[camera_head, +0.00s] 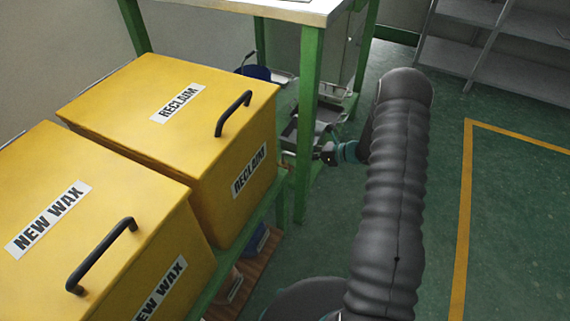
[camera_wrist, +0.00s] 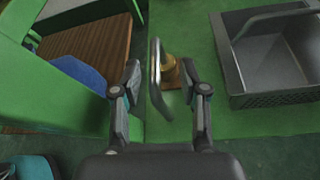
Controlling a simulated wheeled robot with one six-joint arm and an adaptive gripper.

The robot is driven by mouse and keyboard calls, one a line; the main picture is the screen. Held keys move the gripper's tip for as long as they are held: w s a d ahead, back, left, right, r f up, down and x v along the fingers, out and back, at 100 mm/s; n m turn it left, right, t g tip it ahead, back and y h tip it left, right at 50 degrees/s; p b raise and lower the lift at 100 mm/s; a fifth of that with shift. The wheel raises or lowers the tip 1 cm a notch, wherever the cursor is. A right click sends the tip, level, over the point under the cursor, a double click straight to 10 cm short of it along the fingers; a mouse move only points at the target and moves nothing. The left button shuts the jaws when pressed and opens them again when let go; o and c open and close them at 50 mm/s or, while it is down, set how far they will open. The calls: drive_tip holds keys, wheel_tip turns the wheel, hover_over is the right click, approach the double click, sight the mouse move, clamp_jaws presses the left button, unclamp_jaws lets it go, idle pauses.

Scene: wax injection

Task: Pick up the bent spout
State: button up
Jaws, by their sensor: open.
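The bent spout (camera_wrist: 155,66) shows in the wrist view as a thin grey metal tube with a bend. A brass-coloured part (camera_wrist: 169,68) sits beside or behind it, and I cannot tell whether the two are joined. My gripper (camera_wrist: 161,72) is open, with one finger to the left of the spout and the other to its right. The spout lies between the fingers, and I see no clear contact. In the head view, my gripper (camera_head: 322,153) is low beside the green table leg, and I cannot make out the spout there.
A grey metal tray (camera_wrist: 268,98) is close right of my gripper on the green shelf. A green frame (camera_wrist: 40,95) and a brown wooden board (camera_wrist: 90,48) are on the left. In the head view, yellow RECLAIM (camera_head: 150,100) and NEW WAX (camera_head: 85,200) boxes stand left.

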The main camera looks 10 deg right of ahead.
hover_over(283, 163)
drive_tip(key=d, duration=0.3)
drive_tip(key=shift+s+a+f, duration=0.15)
drive_tip(key=shift+s+f, duration=0.1)
drive_tip(key=shift+f, duration=0.2)
drive_tip(key=shift+s+a+f, duration=0.1)
drive_tip(key=shift+s+f, duration=0.1)
drive_tip(key=shift+f, duration=0.25)
clamp_jaws()
